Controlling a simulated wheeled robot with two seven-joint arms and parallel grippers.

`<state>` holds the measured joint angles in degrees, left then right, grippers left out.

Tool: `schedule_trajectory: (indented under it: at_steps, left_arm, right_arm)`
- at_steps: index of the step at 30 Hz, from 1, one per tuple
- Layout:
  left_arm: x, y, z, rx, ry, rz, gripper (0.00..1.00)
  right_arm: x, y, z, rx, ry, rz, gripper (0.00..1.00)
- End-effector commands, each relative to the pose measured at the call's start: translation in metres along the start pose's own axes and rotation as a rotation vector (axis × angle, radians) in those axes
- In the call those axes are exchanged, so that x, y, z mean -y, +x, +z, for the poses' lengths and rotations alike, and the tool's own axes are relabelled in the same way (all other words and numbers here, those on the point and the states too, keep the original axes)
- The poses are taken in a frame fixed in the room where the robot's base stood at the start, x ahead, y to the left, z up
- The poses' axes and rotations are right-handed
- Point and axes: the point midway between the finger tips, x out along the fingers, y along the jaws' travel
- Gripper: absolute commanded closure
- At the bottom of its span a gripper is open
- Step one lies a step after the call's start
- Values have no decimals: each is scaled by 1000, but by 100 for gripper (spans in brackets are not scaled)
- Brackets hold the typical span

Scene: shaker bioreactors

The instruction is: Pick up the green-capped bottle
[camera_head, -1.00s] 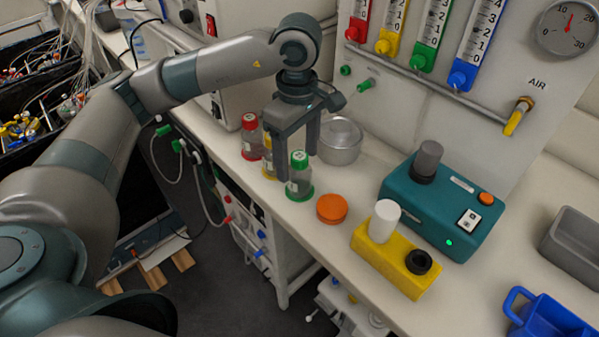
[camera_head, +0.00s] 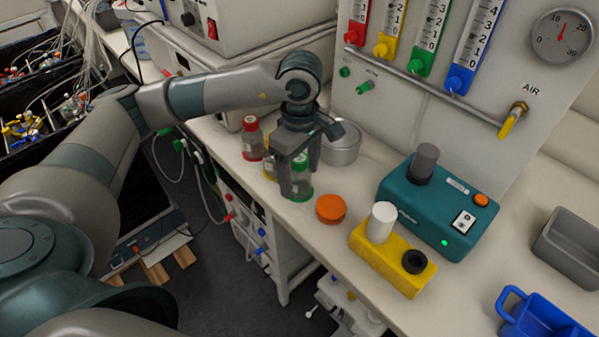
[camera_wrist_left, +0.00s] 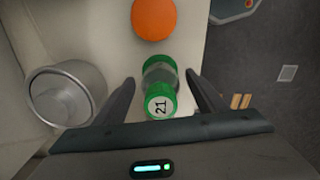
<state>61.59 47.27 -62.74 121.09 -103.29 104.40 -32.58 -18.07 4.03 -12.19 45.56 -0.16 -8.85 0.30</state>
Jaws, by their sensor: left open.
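The green-capped bottle (camera_head: 298,184) stands upright on the white bench, with its green cap partly hidden by my left gripper in the head view. In the left wrist view the bottle (camera_wrist_left: 160,90) shows its cap marked 21. My left gripper (camera_head: 296,188) is open and lowered over the bottle, pointing down. In the left wrist view its fingers (camera_wrist_left: 160,82) lie on either side of the bottle, with gaps visible on both sides. My right gripper is not in view.
A red-capped bottle (camera_head: 252,140) and a yellow-capped bottle, mostly hidden, stand left of the gripper. A metal pot (camera_head: 341,146) is behind it. An orange lid (camera_head: 331,208) lies close on the right, before a yellow block (camera_head: 384,262) and teal device (camera_head: 425,225).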

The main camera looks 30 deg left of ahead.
Motion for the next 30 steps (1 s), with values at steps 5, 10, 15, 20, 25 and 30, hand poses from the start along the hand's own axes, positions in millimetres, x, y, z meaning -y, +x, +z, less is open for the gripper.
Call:
schedule_trajectory:
  at_steps: [5,10,15,20,25,30]
  left_arm:
    - [0,5,0,-1,0,1,35]
    - [0,6,0,-1,0,1,35]
    - [0,5,0,-1,0,1,35]
    - [0,5,0,-1,0,1,54]
    - [0,5,0,-1,0,1,84]
    - [0,5,0,-1,0,1,84]
  right_arm:
    - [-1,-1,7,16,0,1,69]
    - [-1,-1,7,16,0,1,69]
    - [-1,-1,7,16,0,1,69]
    - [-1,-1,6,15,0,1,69]
    - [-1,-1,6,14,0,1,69]
    - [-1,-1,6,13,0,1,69]
